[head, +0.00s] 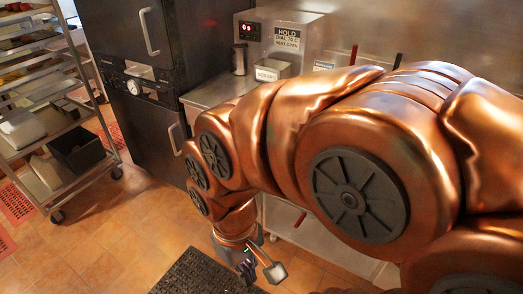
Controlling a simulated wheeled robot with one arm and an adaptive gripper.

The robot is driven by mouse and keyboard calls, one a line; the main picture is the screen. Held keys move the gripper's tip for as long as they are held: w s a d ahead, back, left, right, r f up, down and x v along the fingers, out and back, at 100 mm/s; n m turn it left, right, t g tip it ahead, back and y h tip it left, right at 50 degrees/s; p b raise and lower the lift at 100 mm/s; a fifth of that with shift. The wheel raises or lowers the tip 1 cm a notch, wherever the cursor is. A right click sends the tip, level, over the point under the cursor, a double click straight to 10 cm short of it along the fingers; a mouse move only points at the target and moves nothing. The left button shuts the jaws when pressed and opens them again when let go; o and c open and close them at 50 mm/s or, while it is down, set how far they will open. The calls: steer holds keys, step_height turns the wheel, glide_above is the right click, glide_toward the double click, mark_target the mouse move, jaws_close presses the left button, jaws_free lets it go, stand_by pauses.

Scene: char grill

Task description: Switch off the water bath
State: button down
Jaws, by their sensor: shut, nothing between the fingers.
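A steel unit (275,32) with a dark panel and lit red digits stands on the counter at the top middle. Its sign seems to read "HOLD DIAL 70 C VENT OPEN". A small steel box (271,70) with a white label, perhaps "SOUS VIDE", sits in front of it; which one is the water bath I cannot tell for sure. No switch on either is clear. My gripper (258,268) is shut and empty, hanging low over the floor, well below and apart from the counter. My copper arm hides much of the counter.
A dark cabinet (150,100) with a dial and handles stands left of the counter (205,94). A wheeled rack (60,130) with trays is at the far left. A black mat (195,275) lies on the tiles. Open floor lies between rack and mat.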

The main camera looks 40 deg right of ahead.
steer(key=w+d+f+n+t+h+b, duration=0.3)
steer(key=w+d+f+t+b, duration=0.3)
steer(key=w+d+b, duration=0.3)
steer(key=w+d+f+n+t+h+b, duration=0.3)
steer(key=w+d+f+n+t+b, duration=0.3)
steer(key=d+b, duration=0.8)
steer(key=w+d+f+n+t+h+b, duration=0.3)
steer(key=w+d+f+t+b, duration=0.3)
steer(key=b, duration=1.5)
steer(key=w+d+f+n, duration=0.1)
steer(key=w+d+f, duration=0.2)
steer(key=w+d, duration=0.3)
steer(key=shift+w+d+f+t, duration=0.2)
steer(key=shift+d+f+t, duration=0.1)
steer(key=shift+d+f, duration=0.05)
